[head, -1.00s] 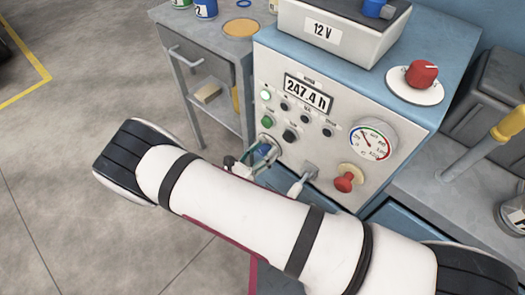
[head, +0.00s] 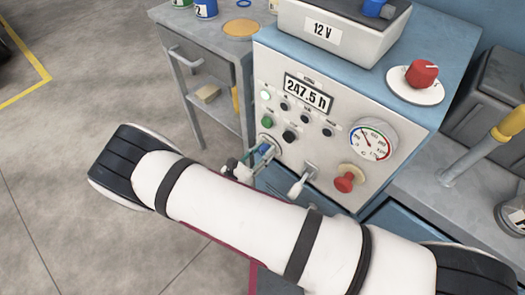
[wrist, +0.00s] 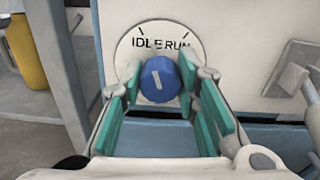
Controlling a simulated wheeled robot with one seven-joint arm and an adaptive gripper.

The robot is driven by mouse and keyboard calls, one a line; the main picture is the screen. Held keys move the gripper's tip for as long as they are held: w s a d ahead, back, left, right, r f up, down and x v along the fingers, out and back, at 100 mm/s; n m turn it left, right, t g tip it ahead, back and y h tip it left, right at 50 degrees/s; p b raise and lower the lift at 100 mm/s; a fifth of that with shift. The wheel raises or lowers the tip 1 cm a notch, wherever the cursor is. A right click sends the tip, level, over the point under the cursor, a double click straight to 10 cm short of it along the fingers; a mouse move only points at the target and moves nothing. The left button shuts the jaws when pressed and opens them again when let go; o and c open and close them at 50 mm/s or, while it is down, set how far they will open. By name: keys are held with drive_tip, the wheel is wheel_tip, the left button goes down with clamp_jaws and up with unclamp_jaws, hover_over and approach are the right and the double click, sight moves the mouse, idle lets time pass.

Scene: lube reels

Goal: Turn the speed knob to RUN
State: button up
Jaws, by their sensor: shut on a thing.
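The speed knob (wrist: 161,79) is blue with a short white mark, on a round pale plate (wrist: 126,45) lettered IDLE at left and RUN at right. In the wrist view, the white mark leans slightly to the upper left, toward the IDLE side. My gripper (wrist: 160,88) has its green-padded fingers on either side of the knob, shut on it. In the head view, my gripper (head: 256,160) is at the panel's lower left, and its fingers and my arm hide much of the knob (head: 265,148).
The panel (head: 330,155) also carries a grey lever (head: 302,181), a red push button (head: 344,182), a gauge (head: 371,141), and small buttons. A red knob (head: 421,74) sits on top. A grey cart (head: 206,75) stands at left.

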drive_tip(key=m, duration=0.5)
drive_tip(key=shift+m, duration=2.4)
drive_tip(key=shift+d, duration=0.1)
drive_tip(key=o, duration=1.2)
drive_tip(key=shift+c, duration=0.2)
drive_tip(key=shift+s, duration=0.15)
drive_tip(key=v, duration=1.2)
